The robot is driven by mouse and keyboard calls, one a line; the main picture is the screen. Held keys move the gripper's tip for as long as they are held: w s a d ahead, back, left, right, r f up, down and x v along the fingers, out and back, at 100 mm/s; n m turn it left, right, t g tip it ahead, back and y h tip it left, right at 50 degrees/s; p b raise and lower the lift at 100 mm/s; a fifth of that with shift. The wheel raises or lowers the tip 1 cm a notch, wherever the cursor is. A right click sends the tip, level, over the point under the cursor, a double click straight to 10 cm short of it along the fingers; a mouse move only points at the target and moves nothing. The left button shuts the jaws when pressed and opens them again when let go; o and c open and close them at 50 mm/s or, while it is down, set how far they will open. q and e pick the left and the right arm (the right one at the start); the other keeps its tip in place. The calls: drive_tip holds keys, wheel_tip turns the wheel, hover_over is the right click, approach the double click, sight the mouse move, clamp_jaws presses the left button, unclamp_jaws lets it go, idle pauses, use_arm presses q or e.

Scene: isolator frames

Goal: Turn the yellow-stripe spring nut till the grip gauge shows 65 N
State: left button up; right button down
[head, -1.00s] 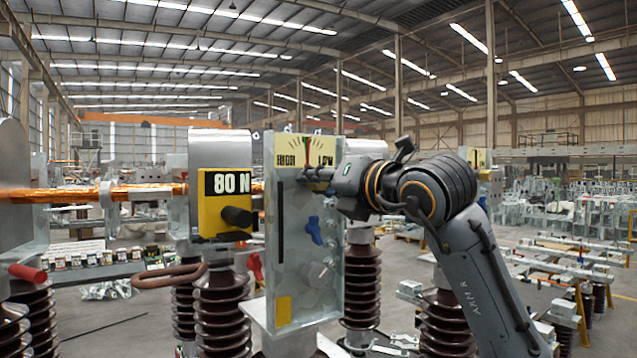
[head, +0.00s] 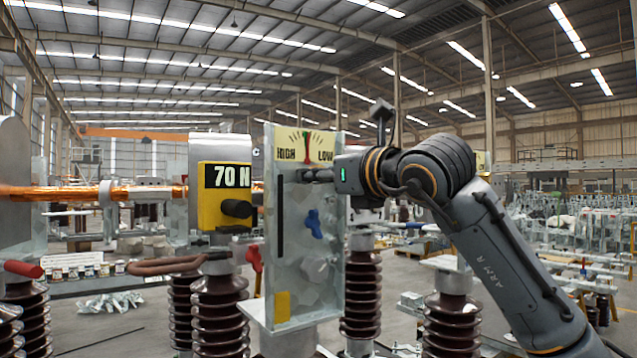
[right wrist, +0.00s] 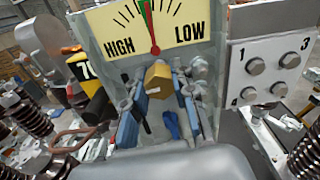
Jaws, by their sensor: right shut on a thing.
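The grip gauge (head: 228,197) is a yellow box with a black display reading 70 N; its edge also shows in the right wrist view (right wrist: 84,70). To its right stands a grey metal plate (head: 305,262) topped by a HIGH/LOW dial (head: 305,146), its needle near the middle. My right gripper (head: 322,175) is at the plate just below the dial. In the right wrist view a brass-yellow nut (right wrist: 158,78) sits between its fingers, and the gripper is shut on it. I cannot make out a stripe on the nut. My left gripper is not in view.
A blue handle (head: 314,224) sits on the plate below my gripper, and a red handle (head: 254,257) is at its left edge. A copper-coloured bar (head: 60,194) runs in from the left. Brown ribbed insulators (head: 362,290) stand around. A numbered bolt panel (right wrist: 268,70) is at right.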

drive_tip(key=shift+n, duration=0.5)
drive_tip(key=shift+r, duration=0.1)
drive_tip(key=c, duration=1.1)
unclamp_jaws()
drive_tip(key=shift+d, duration=0.1)
drive_tip(key=v, duration=1.2)
